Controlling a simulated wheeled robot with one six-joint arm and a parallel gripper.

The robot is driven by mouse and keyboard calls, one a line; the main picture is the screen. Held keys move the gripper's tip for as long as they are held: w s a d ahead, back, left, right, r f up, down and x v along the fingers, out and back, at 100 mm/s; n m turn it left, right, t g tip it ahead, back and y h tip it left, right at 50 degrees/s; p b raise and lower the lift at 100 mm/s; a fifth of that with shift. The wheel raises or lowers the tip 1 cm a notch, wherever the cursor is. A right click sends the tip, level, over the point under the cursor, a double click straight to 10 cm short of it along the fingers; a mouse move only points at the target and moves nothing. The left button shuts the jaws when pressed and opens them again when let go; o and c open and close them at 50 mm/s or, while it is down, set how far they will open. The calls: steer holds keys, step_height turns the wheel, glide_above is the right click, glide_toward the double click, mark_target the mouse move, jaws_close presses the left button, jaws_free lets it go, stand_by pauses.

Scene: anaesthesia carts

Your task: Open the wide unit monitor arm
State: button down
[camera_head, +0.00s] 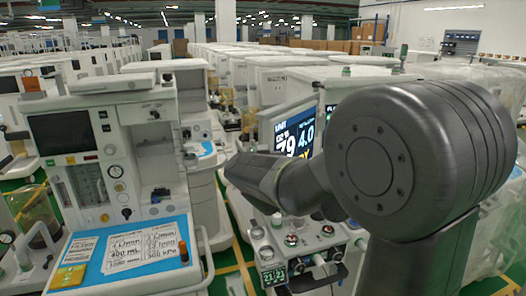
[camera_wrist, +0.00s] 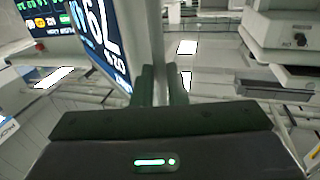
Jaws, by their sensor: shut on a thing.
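The wide unit's monitor (camera_head: 297,132) shows in the head view as a screen with large white and blue digits, partly covered by my arm. In the wrist view the monitor screen (camera_wrist: 97,32) is close, at upper left, seen at a steep angle. My gripper (camera_wrist: 161,86) has its two dark fingers on either side of the pale upright edge (camera_wrist: 157,45) of the monitor and is shut on it. The monitor arm behind the screen is hidden in both views. In the head view my arm hides the fingertips.
A cart with a dark screen (camera_head: 62,132) and a blue work surface (camera_head: 125,250) stands at left. The wide unit's control panel (camera_head: 300,238) lies below my arm. Rows of carts fill the back. A narrow strip of green floor shows between the carts.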

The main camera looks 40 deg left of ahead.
steer(key=shift+s, duration=0.1)
steer(key=c, duration=1.8)
jaws_free()
steer(key=o, duration=0.3)
steer(key=shift+s, duration=0.2)
steer(key=shift+o, duration=0.2)
steer(key=shift+w, duration=0.1)
steer(key=v, duration=1.4)
steer(key=shift+b, duration=0.4)
steer(key=shift+w+a, duration=0.1)
steer(key=x, duration=1.3)
steer(key=shift+w+a+p, duration=0.25)
steer(key=shift+w+p, duration=0.05)
steer(key=shift+p, duration=0.1)
